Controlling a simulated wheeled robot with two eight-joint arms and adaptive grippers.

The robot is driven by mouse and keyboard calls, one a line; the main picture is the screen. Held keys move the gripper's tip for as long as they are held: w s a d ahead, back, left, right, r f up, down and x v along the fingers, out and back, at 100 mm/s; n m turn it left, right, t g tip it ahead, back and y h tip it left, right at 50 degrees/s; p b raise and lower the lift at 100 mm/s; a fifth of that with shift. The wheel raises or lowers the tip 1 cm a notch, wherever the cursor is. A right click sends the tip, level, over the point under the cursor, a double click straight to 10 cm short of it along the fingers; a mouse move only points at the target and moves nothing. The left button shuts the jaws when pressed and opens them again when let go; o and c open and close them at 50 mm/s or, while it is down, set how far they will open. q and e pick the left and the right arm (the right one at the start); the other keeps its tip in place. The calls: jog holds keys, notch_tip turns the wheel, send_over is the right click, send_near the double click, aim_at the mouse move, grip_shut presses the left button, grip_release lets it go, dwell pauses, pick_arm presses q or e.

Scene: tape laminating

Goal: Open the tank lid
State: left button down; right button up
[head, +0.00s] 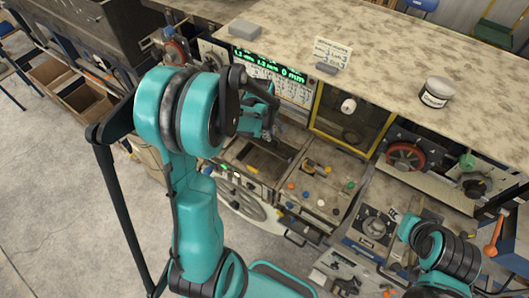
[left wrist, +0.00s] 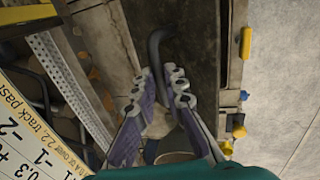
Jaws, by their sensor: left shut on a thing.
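The tank lid looks like the flat, worn grey-brown panel (head: 262,162) below the green display in the head view. It appears to lie level. The left wrist view shows the panel close up (left wrist: 200,35), with a dark curved handle (left wrist: 154,45) on it. My left gripper (left wrist: 165,85) has its two purple-grey fingers on either side of the handle and is shut on it. In the head view this gripper (head: 268,132) is at the back of the panel, partly hidden by my arm. My right arm shows at the lower right; its gripper is not visible.
A speckled worktop (head: 400,45) carries a white jar (head: 436,92) and a sign card (head: 332,52). A yellow-framed window (head: 350,115) stands right of the display (head: 268,66). Coloured buttons (head: 318,187) and a handwheel (head: 242,203) are close to the panel. Open floor is at left.

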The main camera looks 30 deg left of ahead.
pick_arm(q)
jog(key=shift+w, duration=0.1)
jog(key=shift+w+d+r+p, duration=0.15)
jog(key=shift+w+r, duration=0.2)
jog(key=shift+w, duration=0.3)
jog(key=shift+w+a+r+p, duration=0.15)
jog(key=shift+w+r, duration=0.2)
jog(key=shift+w, duration=0.25)
jog(key=c, duration=1.6)
grip_release()
jog(key=shift+d, duration=0.1)
jog(key=shift+c, duration=0.2)
jog(key=w+p+v, duration=0.1)
jog(key=p+v, duration=0.3)
jog(key=v, duration=0.3)
jog(key=shift+w+r+p, duration=0.2)
jog(key=shift+r+p, duration=0.1)
jog(key=shift+r, duration=0.05)
jog(key=shift+s, duration=0.1)
